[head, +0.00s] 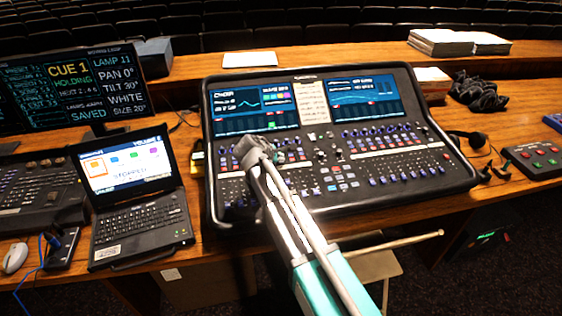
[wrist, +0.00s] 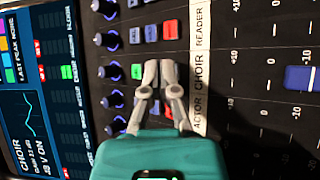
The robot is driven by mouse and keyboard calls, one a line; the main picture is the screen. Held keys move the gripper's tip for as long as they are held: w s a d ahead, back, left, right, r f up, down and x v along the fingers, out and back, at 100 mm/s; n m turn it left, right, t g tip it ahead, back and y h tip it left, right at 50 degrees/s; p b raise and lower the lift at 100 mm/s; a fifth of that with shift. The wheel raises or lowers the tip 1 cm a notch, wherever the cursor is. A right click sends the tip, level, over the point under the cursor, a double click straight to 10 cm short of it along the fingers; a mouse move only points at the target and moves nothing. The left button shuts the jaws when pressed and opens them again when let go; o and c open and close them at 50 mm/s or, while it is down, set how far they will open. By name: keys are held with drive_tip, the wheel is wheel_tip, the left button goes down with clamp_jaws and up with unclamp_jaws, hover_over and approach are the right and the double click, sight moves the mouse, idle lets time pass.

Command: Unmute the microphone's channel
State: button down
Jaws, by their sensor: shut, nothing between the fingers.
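The mixing desk (head: 437,165) stands at the middle of the table, and its strips fill the wrist view. My gripper (head: 243,143) is over the left part of the desk, just below its left screen (head: 252,105). In the wrist view my gripper (wrist: 160,64) is shut and empty, its tips over the CHOIR row. A green button (wrist: 136,72) lies just left of the tips. The label strip (wrist: 200,72) reads ACTOR, CHOIR, READER. The READER row has a red button (wrist: 170,29); another red button (wrist: 168,110) lies in the ACTOR row. My fingers hide part of the CHOIR row. Contact cannot be told.
The desk's left screen reads CHOIR, 48 V ON. A blue fader cap (wrist: 301,78) is at right in the wrist view. A laptop (head: 140,220) stands left of the desk, a button box (head: 535,160) right. Papers (head: 250,59) lie behind.

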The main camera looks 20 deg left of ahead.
sight(386, 202)
drive_tip(key=shift+r+p, duration=0.55)
drive_tip(key=shift+r, duration=0.1)
drive_tip(key=shift+s+d+r+p, duration=0.1)
drive_tip(key=shift+s+r+p, duration=0.05)
drive_tip(key=shift+r+p, duration=1.1)
drive_tip(key=shift+s+d+r+p, duration=0.1)
drive_tip(key=shift+s+r+p, duration=0.05)
drive_tip(key=shift+r+p, duration=1.1)
